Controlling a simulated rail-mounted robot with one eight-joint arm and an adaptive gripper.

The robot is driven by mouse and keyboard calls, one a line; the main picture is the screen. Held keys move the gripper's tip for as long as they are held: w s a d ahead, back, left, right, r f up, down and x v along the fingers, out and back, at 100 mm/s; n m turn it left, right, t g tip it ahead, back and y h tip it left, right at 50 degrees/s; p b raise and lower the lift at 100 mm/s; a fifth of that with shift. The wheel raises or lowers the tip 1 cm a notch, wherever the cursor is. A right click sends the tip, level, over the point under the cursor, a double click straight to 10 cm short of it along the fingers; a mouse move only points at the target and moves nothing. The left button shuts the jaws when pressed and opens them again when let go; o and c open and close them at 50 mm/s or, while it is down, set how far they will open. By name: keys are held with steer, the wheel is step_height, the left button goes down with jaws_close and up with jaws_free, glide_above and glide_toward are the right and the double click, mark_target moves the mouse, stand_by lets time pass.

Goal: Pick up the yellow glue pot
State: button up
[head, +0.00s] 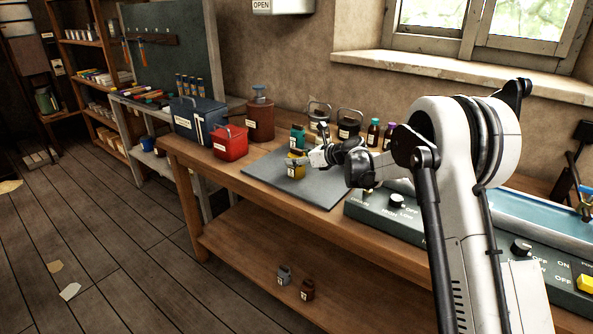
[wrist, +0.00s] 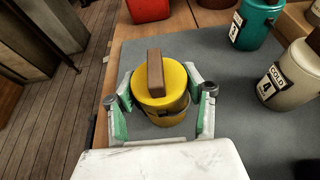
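The yellow glue pot (head: 296,171) stands upright on the grey mat, near its left side, in the head view. In the wrist view the yellow pot (wrist: 174,76) has a round lid with a brown bar handle across the top. My gripper (wrist: 160,92) has one finger on each side of the pot, close to its sides. The fingers are spread about as wide as the lid and look open; contact is not clear. In the head view my gripper (head: 308,158) reaches the pot from the right and covers part of it.
A teal pot (wrist: 257,22) and a cream pot (wrist: 291,76) stand close by on the mat (head: 318,192). A red box (head: 230,143) is left of the mat. The green control panel (head: 385,212) is to the right. The mat's front is clear.

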steer(key=c, duration=0.9)
